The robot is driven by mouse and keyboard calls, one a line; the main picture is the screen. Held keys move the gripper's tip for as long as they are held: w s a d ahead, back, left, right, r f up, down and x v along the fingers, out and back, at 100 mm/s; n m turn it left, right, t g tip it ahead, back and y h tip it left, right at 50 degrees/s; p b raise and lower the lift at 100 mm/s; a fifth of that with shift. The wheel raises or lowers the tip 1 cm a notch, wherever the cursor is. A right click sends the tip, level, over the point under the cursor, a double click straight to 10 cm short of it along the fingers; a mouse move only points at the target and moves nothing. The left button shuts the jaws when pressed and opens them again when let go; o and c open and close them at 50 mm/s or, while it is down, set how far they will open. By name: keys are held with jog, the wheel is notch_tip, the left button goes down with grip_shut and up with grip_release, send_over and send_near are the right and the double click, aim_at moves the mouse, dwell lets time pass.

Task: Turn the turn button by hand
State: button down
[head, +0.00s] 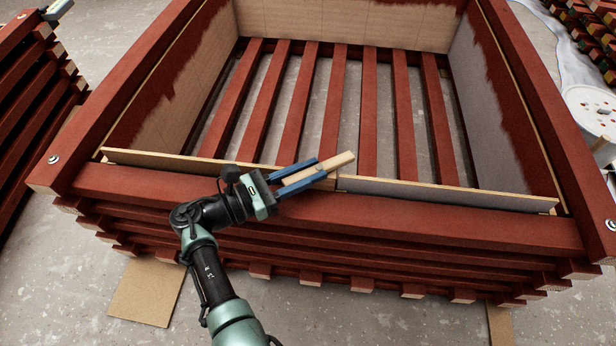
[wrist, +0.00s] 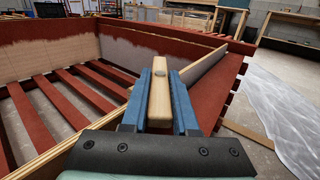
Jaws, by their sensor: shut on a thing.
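The turn button is a short pale wooden bar (head: 334,163) at the near side of the red slatted crate (head: 470,228). It lies where a tan board (head: 190,163) and a grey board (head: 440,192) meet. It slants up to the right in the head view, at an angle to the boards. A round grey screw head shows on the button in the wrist view (wrist: 159,95). My gripper (head: 322,171) has its blue fingers along both sides of the button, shut on it. The button's far end sticks out past the fingertips. Its near end lies between the fingers.
The crate's red rails and slatted floor (head: 340,95) surround an open middle. Another red stack (head: 35,90) stands at the left. A white bucket (head: 590,108) is at the right. Cardboard (head: 145,292) lies on the floor in front.

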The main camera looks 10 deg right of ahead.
jog(key=shift+f+g, duration=0.1)
jog(key=shift+g, duration=0.2)
jog(key=c, duration=0.7)
grip_release()
jog(key=v, duration=1.3)
jog(key=shift+p, duration=0.3)
jog(key=shift+c, duration=0.2)
